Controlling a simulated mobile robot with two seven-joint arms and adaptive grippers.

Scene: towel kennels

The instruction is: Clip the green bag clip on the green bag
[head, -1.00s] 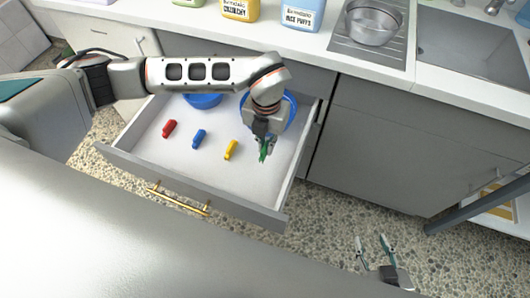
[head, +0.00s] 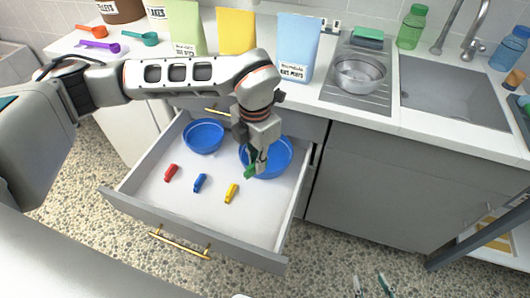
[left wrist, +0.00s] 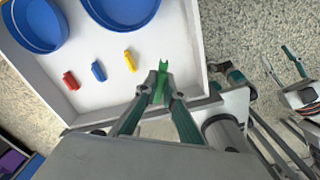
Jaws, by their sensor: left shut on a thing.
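The green bag clip (left wrist: 162,82) is held between the fingertips of my left gripper (left wrist: 158,95), above the open drawer. In the head view the green clip (head: 250,171) shows at the tip of my left gripper (head: 256,160), in front of the right blue bowl. The green bag (head: 187,30) stands upright on the counter at the back left, its label low on its front. My right gripper (head: 370,287) is at the bottom edge of the head view with its two fingers apart and nothing seen between them.
The open drawer (head: 140,190) holds red (head: 171,173), blue (head: 200,183) and yellow (head: 232,193) clips and two blue bowls (head: 203,136). A yellow bag (head: 236,32) and a blue bag (head: 297,45) stand right of the green bag. Measuring spoons (head: 100,46) lie left.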

